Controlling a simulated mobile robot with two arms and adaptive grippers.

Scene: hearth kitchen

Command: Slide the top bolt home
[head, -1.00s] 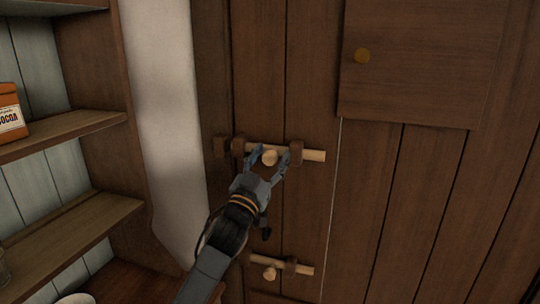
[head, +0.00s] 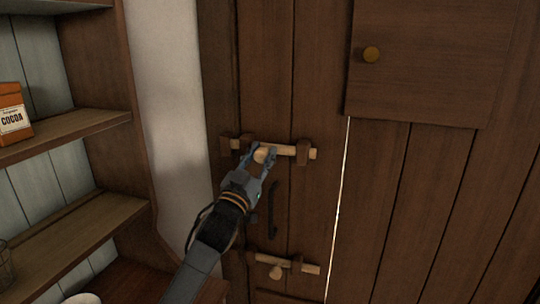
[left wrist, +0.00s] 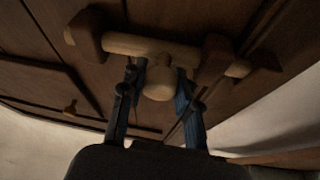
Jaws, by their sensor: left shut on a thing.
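The top bolt (head: 282,150) is a pale wooden rod running through brown brackets on the plank door in the head view. Its left end spans the gap from the left bracket (head: 246,147) to the keeper (head: 225,147) on the door frame. My left gripper (head: 260,158) is shut on the bolt's round knob (head: 260,154), with a finger on each side. In the left wrist view the knob (left wrist: 159,84) sits between the fingers, and the rod's end reaches the keeper (left wrist: 265,62). How deep it sits inside is hidden. My right gripper is not in view.
A lower bolt (head: 307,268) and a dark door handle (head: 273,208) are below. Shelves (head: 70,128) with a cocoa tin (head: 13,118) stand at left.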

